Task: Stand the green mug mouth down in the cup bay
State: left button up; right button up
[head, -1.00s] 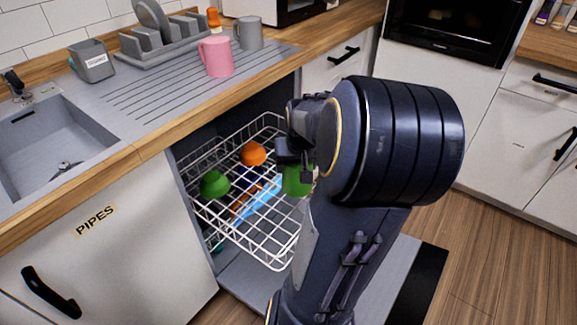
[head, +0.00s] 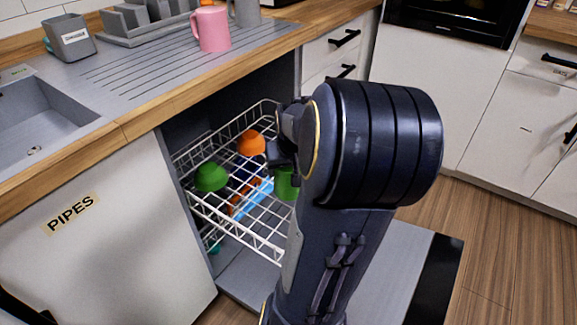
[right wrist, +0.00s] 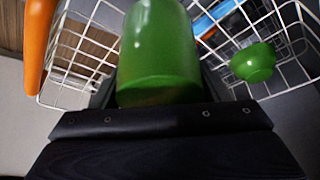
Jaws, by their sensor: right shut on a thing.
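The green mug (head: 286,186) is in my right gripper (head: 281,157), at the right side of the pulled-out upper white wire rack (head: 236,236). In the right wrist view the mug (right wrist: 158,50) fills the top centre, between the jaws. My arm hides part of it in the head view. I cannot tell which way its mouth faces or whether it touches the wires. I cannot make out which part of the rack is the cup bay. My left gripper is not in view.
A green bowl (head: 211,177) and an orange bowl (head: 251,142) sit in the rack. A blue item (head: 262,190) shows through the wires below. The wooden counter edge (head: 150,117) runs above the rack. A pink mug (head: 210,30) stands on the drainboard.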

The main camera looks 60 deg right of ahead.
jog(key=shift+f+b, duration=2.65)
jog(key=shift+f, duration=1)
jog(key=shift+f+b, duration=0.35)
jog(key=shift+f, duration=0.05)
jog(key=o, duration=1.2)
jog(key=shift+o, duration=0.2)
jog(key=p+v, duration=0.3)
jog(key=v, duration=0.4)
jog(key=shift+r+p, duration=0.3)
jog(key=shift+a, duration=0.1)
